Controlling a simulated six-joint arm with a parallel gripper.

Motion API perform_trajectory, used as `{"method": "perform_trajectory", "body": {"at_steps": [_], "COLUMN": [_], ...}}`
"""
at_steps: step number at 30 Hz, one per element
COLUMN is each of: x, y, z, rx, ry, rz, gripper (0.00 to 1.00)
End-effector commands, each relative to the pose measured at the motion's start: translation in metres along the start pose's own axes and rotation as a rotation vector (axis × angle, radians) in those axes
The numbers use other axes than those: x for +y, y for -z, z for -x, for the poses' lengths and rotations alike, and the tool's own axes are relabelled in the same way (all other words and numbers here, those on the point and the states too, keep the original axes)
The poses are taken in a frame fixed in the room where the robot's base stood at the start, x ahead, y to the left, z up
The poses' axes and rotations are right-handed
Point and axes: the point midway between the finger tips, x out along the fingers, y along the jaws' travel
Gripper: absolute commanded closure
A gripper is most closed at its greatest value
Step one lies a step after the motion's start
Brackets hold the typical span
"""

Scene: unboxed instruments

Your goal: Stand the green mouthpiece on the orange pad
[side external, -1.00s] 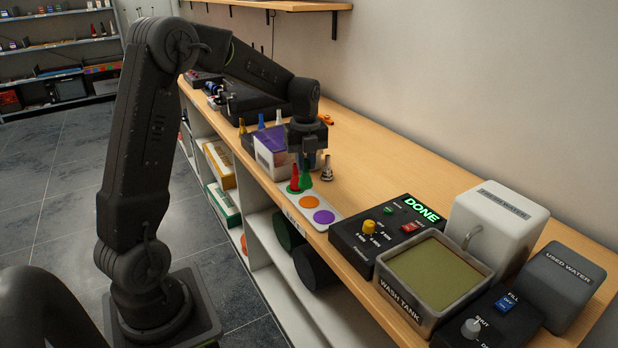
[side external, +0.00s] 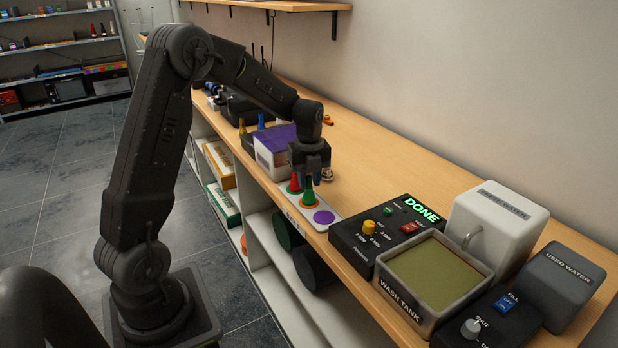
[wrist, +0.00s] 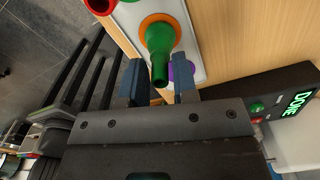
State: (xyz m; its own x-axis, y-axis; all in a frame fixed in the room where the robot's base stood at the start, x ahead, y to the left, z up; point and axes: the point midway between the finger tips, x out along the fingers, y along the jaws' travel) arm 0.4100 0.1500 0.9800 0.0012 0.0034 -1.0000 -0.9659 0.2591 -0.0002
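The green mouthpiece (side external: 309,192) stands upright, wide end down, on the orange pad (side external: 310,206) of the white strip. In the wrist view the green mouthpiece (wrist: 160,42) has the orange pad (wrist: 177,24) showing as a rim around its base. My gripper (side external: 311,174) is just above the mouthpiece, pointing down. In the wrist view my gripper (wrist: 159,78) has its two fingers apart, one on each side of the narrow upper end, with slim gaps visible. It looks open and not clamped on the mouthpiece.
A red mouthpiece (side external: 294,184) stands at the strip's far end. The purple pad (side external: 323,217) is bare. A silver mouthpiece (side external: 327,173) is partly hidden behind my gripper. A purple-topped box (side external: 275,150) stands behind, and the black control box (side external: 385,232) in front.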

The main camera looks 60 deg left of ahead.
Motion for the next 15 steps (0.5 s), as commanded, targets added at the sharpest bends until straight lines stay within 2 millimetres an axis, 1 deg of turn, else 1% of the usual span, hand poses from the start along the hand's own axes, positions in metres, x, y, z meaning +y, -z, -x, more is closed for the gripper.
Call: {"method": "perform_trajectory", "body": {"at_steps": [1,4,11,15], "x": [0.0,0.0,0.0,0.0], "y": [0.0,0.0,0.0,0.0], "z": [0.0,0.0,0.001,0.01], "rx": [0.0,0.0,0.0,-0.001], "ry": [0.0,0.0,0.0,0.002], "rz": [0.0,0.0,0.0,0.0], "gripper": [0.68,0.59,0.59,0.59]}}
